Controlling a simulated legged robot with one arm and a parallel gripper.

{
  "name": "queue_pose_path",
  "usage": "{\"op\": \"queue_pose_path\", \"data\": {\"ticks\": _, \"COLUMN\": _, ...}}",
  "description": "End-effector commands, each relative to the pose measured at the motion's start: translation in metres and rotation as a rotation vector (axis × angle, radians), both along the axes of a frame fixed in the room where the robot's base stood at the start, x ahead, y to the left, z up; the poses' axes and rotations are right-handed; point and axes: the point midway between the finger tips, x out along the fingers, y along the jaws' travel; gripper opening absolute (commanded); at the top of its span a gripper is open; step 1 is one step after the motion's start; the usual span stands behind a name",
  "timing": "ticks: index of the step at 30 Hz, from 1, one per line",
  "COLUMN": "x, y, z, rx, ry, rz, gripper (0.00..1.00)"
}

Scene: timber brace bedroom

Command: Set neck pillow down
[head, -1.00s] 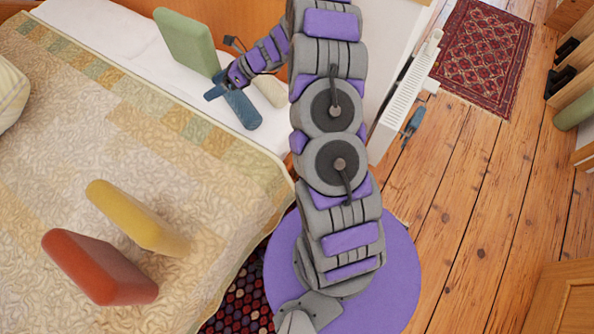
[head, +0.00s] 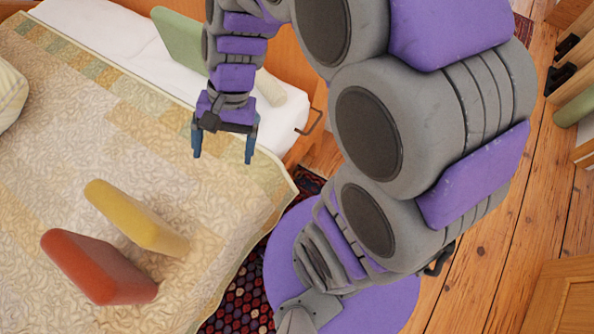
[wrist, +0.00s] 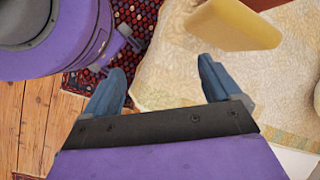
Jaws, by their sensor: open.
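A small cream roll (head: 269,88), which looks like the neck pillow, lies on the white sheet at the head end of the bed (head: 120,135), beside a green cushion (head: 178,40). My gripper (head: 223,152) is open and empty over the patterned quilt, in front of the roll and apart from it. In the wrist view, the open fingers (wrist: 162,70) have nothing between them. A yellow cushion (head: 137,217) stands on the quilt and also shows beyond the fingers in the wrist view (wrist: 232,25). The roll cannot be made out in the wrist view.
A red cushion (head: 98,267) leans near the yellow one. A pale pillow (head: 10,92) is at the left edge. A dark red rug (head: 240,298) lies beside the bed. Wooden floor (head: 500,230) is open on the right. The quilt's middle is clear.

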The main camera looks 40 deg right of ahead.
Motion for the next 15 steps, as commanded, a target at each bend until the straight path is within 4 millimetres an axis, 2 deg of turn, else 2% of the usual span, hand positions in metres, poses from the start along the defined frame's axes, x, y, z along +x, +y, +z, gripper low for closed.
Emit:
{"op": "queue_pose_path", "data": {"ticks": 1, "x": -0.018, "y": -0.005, "z": 0.004, "rx": -0.035, "ry": -0.029, "rz": 0.067, "gripper": 0.91}}
{"op": "queue_pose_path", "data": {"ticks": 6, "x": -0.069, "y": -0.028, "z": 0.01, "rx": -0.149, "ry": -0.104, "rz": 0.293, "gripper": 0.91}}
{"op": "queue_pose_path", "data": {"ticks": 12, "x": -0.114, "y": -0.059, "z": 0.013, "rx": -0.261, "ry": -0.157, "rz": 0.499, "gripper": 0.91}}
{"op": "queue_pose_path", "data": {"ticks": 15, "x": -0.127, "y": -0.07, "z": 0.013, "rx": -0.295, "ry": -0.167, "rz": 0.56, "gripper": 0.91}}
